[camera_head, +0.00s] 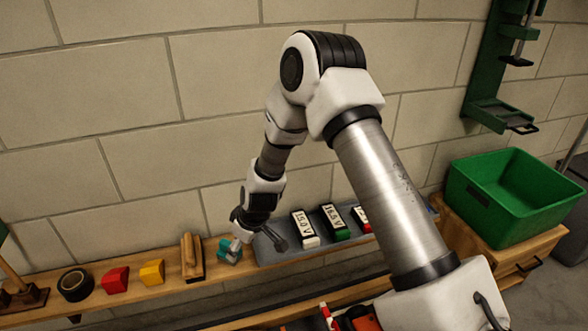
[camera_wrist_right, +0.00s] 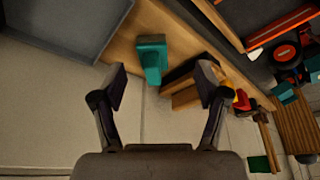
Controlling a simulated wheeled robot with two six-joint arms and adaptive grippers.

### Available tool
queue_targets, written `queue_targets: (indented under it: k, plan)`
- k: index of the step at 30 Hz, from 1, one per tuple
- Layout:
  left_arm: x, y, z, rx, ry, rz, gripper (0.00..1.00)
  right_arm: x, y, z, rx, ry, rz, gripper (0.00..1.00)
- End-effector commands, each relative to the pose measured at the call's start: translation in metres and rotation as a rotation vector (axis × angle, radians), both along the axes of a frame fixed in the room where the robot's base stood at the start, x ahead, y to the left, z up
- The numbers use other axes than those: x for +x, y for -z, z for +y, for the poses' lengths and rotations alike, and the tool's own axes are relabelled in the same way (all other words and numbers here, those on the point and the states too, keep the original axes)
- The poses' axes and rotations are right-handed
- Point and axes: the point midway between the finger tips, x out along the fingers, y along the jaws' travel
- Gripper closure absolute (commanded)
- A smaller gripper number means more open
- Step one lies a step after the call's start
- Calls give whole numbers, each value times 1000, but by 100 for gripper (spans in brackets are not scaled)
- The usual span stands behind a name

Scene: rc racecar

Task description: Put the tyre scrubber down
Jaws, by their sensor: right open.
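A teal block-like thing (camera_head: 229,251), which looks like the tyre scrubber, stands on the wooden shelf (camera_head: 120,300) at the wall. In the right wrist view the teal scrubber (camera_wrist_right: 152,58) rests on the wood, ahead of and between the open fingers. My right gripper (camera_head: 240,238) reaches down right at it; in the wrist view the right gripper (camera_wrist_right: 163,85) has its fingers spread, with a gap on both sides of the scrubber. The scrubber's contact with the shelf is partly hidden in the head view. My left gripper is not in view.
A wooden block-like item (camera_head: 192,260) stands just left of the scrubber. Yellow (camera_head: 152,272) and red (camera_head: 115,280) blocks and a black tape roll (camera_head: 75,284) lie further left. A grey tray (camera_head: 275,250) with labelled packs is close on the right. A green bin (camera_head: 515,205) stands far right.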

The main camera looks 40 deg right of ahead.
Motion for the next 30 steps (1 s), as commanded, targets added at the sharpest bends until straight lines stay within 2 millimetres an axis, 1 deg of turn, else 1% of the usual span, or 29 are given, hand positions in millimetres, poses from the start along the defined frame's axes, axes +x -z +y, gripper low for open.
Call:
queue_targets:
  k: [1, 2, 3, 5, 6, 8, 9, 12, 13, 15, 22, 24, 26, 29, 30]
  plan:
    - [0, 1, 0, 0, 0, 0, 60, -27, 29, 7, -14, 23, 52, 26]
    - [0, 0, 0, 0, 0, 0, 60, -45, 46, 12, -22, 44, 79, 26]
    - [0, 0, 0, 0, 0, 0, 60, -72, 68, 18, -35, 76, 117, 26]
    - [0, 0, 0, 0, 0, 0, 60, -121, 99, 28, -50, 124, 175, 26]
    - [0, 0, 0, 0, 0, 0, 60, -153, 116, 34, -57, 156, 210, 26]
    - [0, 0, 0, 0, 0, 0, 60, -201, 134, 43, -61, 202, 258, 26]
    - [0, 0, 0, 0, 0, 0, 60, -229, 141, 49, -59, 229, 284, 26]
    - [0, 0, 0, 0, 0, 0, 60, -281, 147, 59, -49, 287, 332, 26]
    - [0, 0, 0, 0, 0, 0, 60, -290, 148, 60, -46, 300, 342, 26]
    - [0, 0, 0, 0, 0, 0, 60, -302, 148, 63, -41, 316, 352, 26]
    - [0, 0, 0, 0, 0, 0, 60, -303, 148, 64, -38, 324, 349, 26]
    - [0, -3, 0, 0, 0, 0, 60, -302, 145, 64, -38, 324, 349, 26]
    - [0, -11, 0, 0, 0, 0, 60, -302, 137, 63, -38, 324, 349, 26]
    - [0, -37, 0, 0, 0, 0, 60, -302, 111, 63, -38, 323, 348, 26]
    - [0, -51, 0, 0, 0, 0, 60, -302, 97, 63, -38, 323, 348, 26]
